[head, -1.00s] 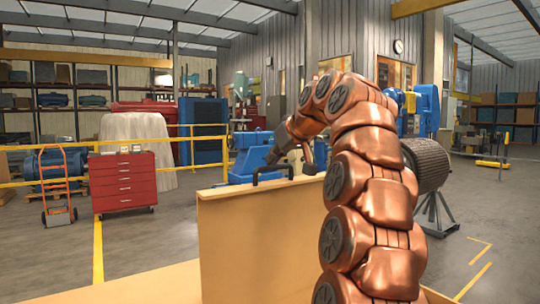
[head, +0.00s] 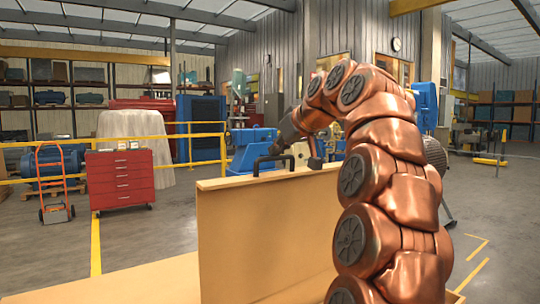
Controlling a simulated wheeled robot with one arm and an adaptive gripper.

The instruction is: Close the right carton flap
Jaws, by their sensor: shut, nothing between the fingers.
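The carton flap (head: 262,235) is a wide tan panel standing upright in the middle of the head view. A black bar handle (head: 272,160) sits on its top edge. My copper-coloured arm rises on the right and bends over to the left. My arm hides the flap's right end. The rest of the carton is mostly out of view.
A tan surface (head: 130,284) spreads at the lower left of the flap. Behind stand a red drawer cabinet (head: 120,182), an orange hand truck (head: 53,188), yellow railings (head: 205,152) and blue machinery (head: 248,148). Open grey floor lies at the left and right.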

